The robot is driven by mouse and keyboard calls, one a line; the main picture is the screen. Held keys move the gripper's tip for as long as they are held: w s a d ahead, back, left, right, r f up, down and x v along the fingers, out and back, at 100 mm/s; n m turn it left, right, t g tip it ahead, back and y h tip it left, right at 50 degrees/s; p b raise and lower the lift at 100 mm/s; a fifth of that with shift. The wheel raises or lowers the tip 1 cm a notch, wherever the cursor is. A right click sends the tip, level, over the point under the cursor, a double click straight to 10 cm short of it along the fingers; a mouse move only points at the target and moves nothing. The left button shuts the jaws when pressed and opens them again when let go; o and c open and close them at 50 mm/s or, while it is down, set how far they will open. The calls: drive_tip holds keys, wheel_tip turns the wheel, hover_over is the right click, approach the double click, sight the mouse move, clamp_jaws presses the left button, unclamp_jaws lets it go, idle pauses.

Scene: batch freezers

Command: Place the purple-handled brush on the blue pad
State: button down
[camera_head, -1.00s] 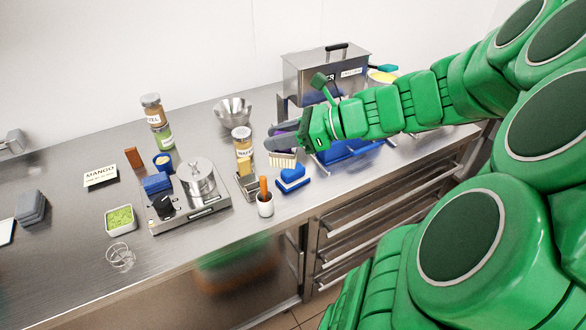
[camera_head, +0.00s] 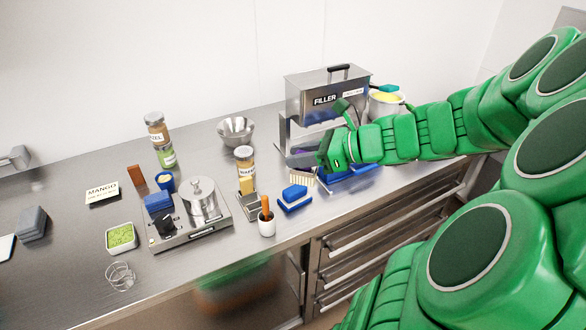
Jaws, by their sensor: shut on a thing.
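My gripper (camera_head: 303,159) is shut on the purple-handled brush, in front of the metal filler box. Its dark fingers hide most of the handle. The brush's pale bristles (camera_head: 302,181) point down near the left end of the blue pad (camera_head: 352,180). The pad lies on the counter below my gripper and wrist, which partly hide it. I cannot tell whether the bristles touch anything.
A blue block-shaped item with a white layer (camera_head: 295,199) lies left of the pad. The filler box (camera_head: 325,98) stands behind. The counter's front edge is close.

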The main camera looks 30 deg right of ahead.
drive_tip(key=shift+w+d+f, duration=0.5)
drive_tip(key=shift+w+f, duration=1)
drive_tip(key=shift+f, duration=0.35)
drive_tip(key=shift+w+d+f, duration=0.45)
drive_tip(key=shift+w+f, duration=1.1)
drive_tip(key=shift+f, duration=0.25)
drive_tip(key=shift+w+d+f, duration=0.5)
drive_tip(key=shift+w+f, duration=1)
drive_tip(key=shift+f, duration=0.35)
drive_tip(key=shift+f, duration=0.15)
drive_tip(key=c, duration=0.8)
unclamp_jaws()
drive_tip(key=shift+c, duration=0.2)
drive_tip(key=shift+r, duration=0.2)
drive_tip(key=v, duration=1.2)
